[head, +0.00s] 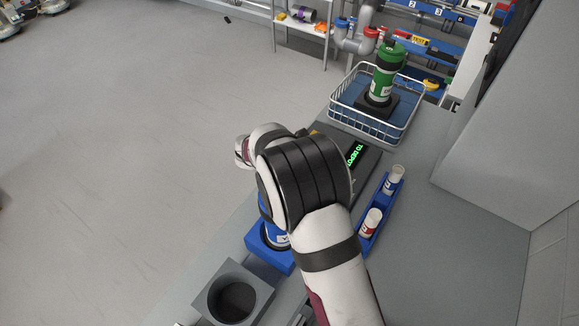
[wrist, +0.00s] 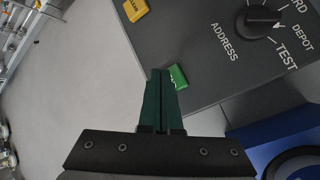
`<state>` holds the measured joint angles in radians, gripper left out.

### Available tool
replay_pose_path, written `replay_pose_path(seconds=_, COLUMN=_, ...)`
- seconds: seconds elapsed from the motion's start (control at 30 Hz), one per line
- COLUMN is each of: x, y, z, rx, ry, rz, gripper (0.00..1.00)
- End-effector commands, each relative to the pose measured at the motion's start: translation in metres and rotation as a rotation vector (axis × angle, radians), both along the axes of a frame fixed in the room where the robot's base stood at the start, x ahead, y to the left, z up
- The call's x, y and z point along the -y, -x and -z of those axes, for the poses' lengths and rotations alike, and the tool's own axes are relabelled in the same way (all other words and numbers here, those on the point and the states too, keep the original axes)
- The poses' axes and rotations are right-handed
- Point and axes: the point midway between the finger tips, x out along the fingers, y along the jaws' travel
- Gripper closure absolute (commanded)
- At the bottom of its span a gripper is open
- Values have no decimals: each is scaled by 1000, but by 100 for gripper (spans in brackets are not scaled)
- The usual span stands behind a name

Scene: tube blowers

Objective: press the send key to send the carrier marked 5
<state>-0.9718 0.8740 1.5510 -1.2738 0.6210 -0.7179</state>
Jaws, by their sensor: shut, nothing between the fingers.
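The grey control panel (wrist: 215,65) has a black dial (wrist: 258,20) marked ADDRESS, with WARD, DEPOT and TEST partly legible. A green key (wrist: 178,76) sits near the panel's edge; its lettering is not readable. My gripper (wrist: 160,72) is shut and empty, its fingertips just beside the green key and partly overlapping it in the picture; contact cannot be told. In the head view the panel's display (head: 355,153) reads TO DEPOT in green, and my arm hides the gripper. A blue carrier (head: 266,210) stands in a blue holder (head: 257,246), mostly hidden; its mark is not readable.
A yellow key (wrist: 136,9) is higher on the panel. A green carrier (head: 385,72) stands in a wire basket (head: 405,120) at the back. A blue rack (head: 378,212) with two small white containers lies right of the panel. A grey socket (head: 210,305) is at the front left.

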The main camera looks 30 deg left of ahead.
Motion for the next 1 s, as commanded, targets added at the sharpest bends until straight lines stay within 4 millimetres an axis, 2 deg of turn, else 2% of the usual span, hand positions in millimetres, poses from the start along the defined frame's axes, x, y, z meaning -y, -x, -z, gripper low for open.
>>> replay_pose_path(seconds=1.0, x=0, y=0, z=9, rx=0, ry=0, rz=0, gripper=100)
